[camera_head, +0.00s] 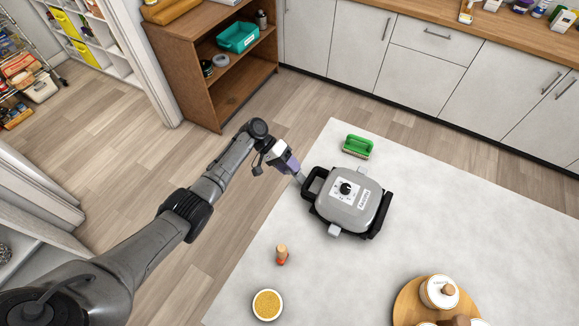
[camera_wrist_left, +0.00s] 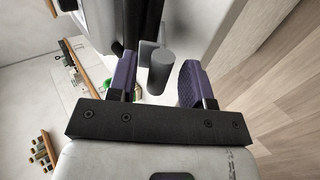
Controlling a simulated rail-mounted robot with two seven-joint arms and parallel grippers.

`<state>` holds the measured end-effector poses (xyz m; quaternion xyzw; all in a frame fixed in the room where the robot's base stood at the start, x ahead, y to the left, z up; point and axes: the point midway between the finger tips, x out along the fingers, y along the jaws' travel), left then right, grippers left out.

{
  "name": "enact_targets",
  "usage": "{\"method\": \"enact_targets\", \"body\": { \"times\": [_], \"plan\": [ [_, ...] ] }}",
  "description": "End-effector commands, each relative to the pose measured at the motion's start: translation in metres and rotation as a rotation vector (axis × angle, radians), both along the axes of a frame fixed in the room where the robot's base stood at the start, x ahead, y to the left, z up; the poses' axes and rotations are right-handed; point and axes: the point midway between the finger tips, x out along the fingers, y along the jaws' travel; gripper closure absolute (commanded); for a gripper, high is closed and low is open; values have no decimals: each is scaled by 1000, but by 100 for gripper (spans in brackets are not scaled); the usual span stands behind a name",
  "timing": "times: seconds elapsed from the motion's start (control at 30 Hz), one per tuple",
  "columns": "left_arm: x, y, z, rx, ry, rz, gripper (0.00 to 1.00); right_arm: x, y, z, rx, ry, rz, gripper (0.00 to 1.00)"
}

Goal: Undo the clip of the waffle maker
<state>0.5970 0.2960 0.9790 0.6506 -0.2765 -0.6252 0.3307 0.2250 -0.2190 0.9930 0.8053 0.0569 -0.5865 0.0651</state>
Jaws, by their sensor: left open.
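The waffle maker (camera_head: 365,200) is a grey, closed square body with a round black dial on top and dark side parts. It stands on the pale counter in the head view. Its black handle (camera_head: 311,187) is at its left side. My left gripper (camera_head: 299,178) is beside that handle and points at it. In the left wrist view its two purple fingers (camera_wrist_left: 158,82) are apart. A grey knob-like piece (camera_wrist_left: 161,66), which looks like the clip, shows between and beyond the fingertips. I cannot tell whether a finger touches it. My right gripper is out of view.
A green brush (camera_head: 357,146) lies behind the waffle maker. A small wooden-topped shaker (camera_head: 282,255) and a bowl of yellow grains (camera_head: 267,304) stand in front left. A round wooden tray (camera_head: 405,306) with jars is at front right. The counter to the right is clear.

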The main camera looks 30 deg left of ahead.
Motion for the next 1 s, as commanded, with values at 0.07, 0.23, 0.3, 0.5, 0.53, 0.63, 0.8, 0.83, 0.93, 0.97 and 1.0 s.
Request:
{"method": "enact_targets", "body": {
  "times": [0.07,0.23,0.3,0.5,0.53,0.63,0.8,0.83,0.93,0.97,1.0],
  "plan": [
    [0,7,5,1,-2,2,54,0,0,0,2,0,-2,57],
    [-2,30,23,2,-2,2,54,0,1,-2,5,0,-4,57],
    [-3,42,33,3,-3,2,54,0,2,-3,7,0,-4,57],
    [-5,71,57,2,-2,2,54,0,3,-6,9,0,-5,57],
    [-6,75,60,2,-2,2,54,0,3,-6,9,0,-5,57],
    [-7,86,69,2,-1,2,54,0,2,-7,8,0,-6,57],
    [-8,99,80,1,-1,1,54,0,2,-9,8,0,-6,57],
    [-8,100,81,1,-1,1,54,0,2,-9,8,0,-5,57],
    [-9,103,84,0,0,0,54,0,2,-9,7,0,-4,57],
    [-9,104,84,0,0,0,54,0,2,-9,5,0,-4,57],
    [-9,104,85,0,0,0,54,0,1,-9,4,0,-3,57]
  ]
}}
